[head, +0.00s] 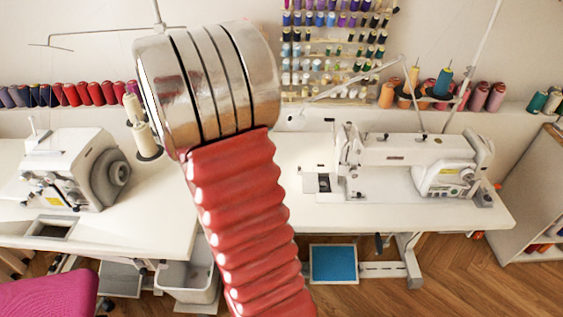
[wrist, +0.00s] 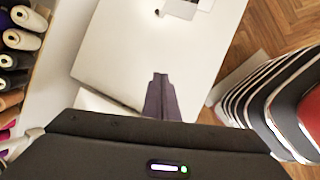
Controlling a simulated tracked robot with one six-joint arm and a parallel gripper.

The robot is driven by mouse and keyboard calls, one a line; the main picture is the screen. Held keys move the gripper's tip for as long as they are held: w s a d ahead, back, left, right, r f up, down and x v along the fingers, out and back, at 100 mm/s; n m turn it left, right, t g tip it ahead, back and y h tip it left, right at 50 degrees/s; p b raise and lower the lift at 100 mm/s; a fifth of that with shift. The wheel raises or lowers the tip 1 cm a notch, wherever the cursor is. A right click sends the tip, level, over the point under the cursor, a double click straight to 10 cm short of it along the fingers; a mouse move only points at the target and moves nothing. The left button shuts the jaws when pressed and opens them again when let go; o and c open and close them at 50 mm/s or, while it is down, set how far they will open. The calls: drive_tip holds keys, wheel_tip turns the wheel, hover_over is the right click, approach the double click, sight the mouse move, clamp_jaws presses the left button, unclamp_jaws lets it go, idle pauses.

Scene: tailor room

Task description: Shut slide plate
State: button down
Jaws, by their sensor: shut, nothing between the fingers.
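The white sewing machine (head: 405,165) stands on the right-hand white table in the head view. At the left end of its bed is a small metal plate area with a dark opening (head: 323,182), which I take for the slide plate area. In the wrist view, a grey and white part with a dark edge (wrist: 182,8) shows at the top border, mostly cut off. My gripper (wrist: 160,76) points over the white tabletop in the wrist view, its dark fingers together and empty, apart from that part. My gripper is not seen in the head view.
A second machine (head: 80,170) stands on the left table. Thread spools (head: 90,94) line the back shelf, with a rack of more spools (head: 335,45) above. The white tabletop (wrist: 125,50) around my fingers is clear. A blue panel (head: 333,264) lies below the table.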

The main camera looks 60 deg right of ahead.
drive_tip(key=s+d+f+n+g, duration=0.2)
drive_tip(key=s+d+f, duration=0.2)
drive_tip(key=d+f, duration=0.4)
drive_tip(key=d, duration=0.4)
drive_tip(key=shift+s+f+n, duration=0.15)
drive_tip(key=shift+n, duration=0.25)
approach(299, 170)
drive_tip(key=f, duration=0.3)
drive_tip(key=shift+w+a+f, duration=0.3)
drive_tip(key=shift+w, duration=0.05)
drive_tip(key=shift+s+d+f, duration=0.2)
drive_tip(key=shift+s+d, duration=0.45)
drive_tip(key=shift+d, duration=0.25)
drive_tip(key=shift+s+d+f, duration=0.2)
drive_tip(key=shift+s+d, duration=0.15)
drive_tip(key=shift+d, duration=0.2)
